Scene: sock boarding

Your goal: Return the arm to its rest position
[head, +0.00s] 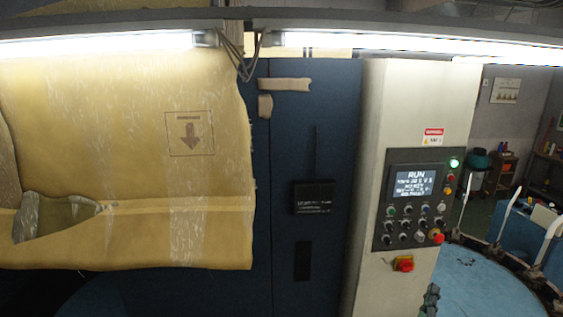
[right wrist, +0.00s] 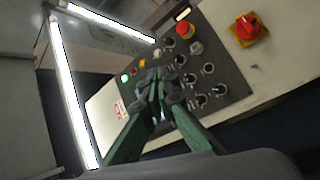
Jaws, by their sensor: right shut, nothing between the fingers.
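My right gripper (head: 431,297) shows small and dark at the bottom of the head view, in front of the lower part of the pale machine column. In the right wrist view its green fingers (right wrist: 157,85) are together and empty, with the control panel (right wrist: 215,75) behind them. Whether they touch the panel cannot be told from that view; in the head view they are below the panel. The panel in the head view (head: 414,202) has a lit screen (head: 415,184) reading RUN and a lit green button (head: 454,163). My left gripper is not in view.
A yellowish translucent cover (head: 110,120) hangs at the left, beside a dark blue cabinet (head: 320,130). A round blue table (head: 490,285) with white sock boards (head: 505,212) stands at the right.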

